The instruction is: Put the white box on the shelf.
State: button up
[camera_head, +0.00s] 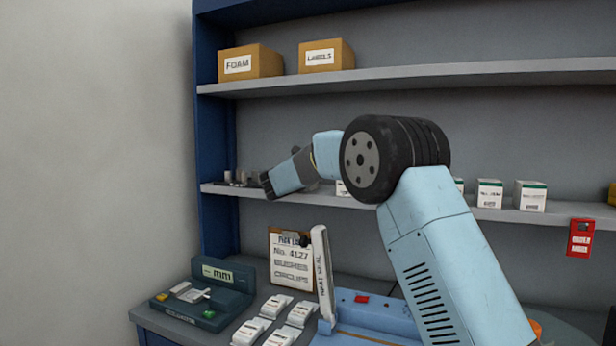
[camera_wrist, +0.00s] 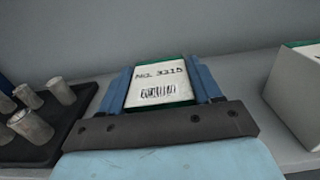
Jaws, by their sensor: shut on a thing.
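A white box (camera_wrist: 158,87) with a green edge, a printed number and a barcode sits between the two blue fingers of my gripper (camera_wrist: 162,85) in the wrist view. The fingers are shut on its sides. In the head view my gripper (camera_head: 265,185) is at the left part of the middle shelf (camera_head: 330,198), and the held box is hidden there. The grey shelf surface (camera_wrist: 98,97) shows around the box in the wrist view. I cannot tell whether the box touches it.
A dark tray (camera_wrist: 62,137) of metal cylinders is close on the left. Another white box (camera_wrist: 296,92) stands on the right, with a gap between. More white boxes (camera_head: 489,193) stand farther right. Cartons (camera_head: 250,63) sit on the upper shelf. A gauge (camera_head: 205,295) is on the bench.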

jog(key=o, duration=1.3)
jog(key=v, duration=1.2)
jog(key=s+d+f+m+g, duration=0.1)
jog(key=s+d+m+g, duration=0.2)
jog(key=s+d+m, duration=0.5)
jog(key=s+d+m+g, duration=0.25)
jog(key=s+d, duration=0.25)
jog(key=d, duration=0.7)
jog(key=s+d+f+m+g, duration=0.1)
jog(key=s+d+m+g, duration=0.2)
jog(key=s+d+m, duration=0.5)
jog(key=s+d+f+m+g+y, duration=0.1)
jog(key=s+d+f+m+y, duration=0.1)
jog(key=s, duration=0.7)
jog(key=s+d+f+m+g+y, duration=0.1)
jog(key=s+d+f+m+y, duration=0.1)
jog(key=s+f+m, duration=0.3)
jog(key=s+d+f+m+g+y, duration=0.1)
jog(key=s+m, duration=0.5)
jog(key=s, duration=0.6)
jog(key=shift+s+d+f+m+y, duration=0.15)
jog(key=shift+d+f+y, duration=0.15)
jog(key=shift+f, duration=0.4)
jog(key=shift+s+d+f+m+y, duration=0.15)
jog(key=shift+d+f+y, duration=0.15)
jog(key=shift+f, duration=0.35)
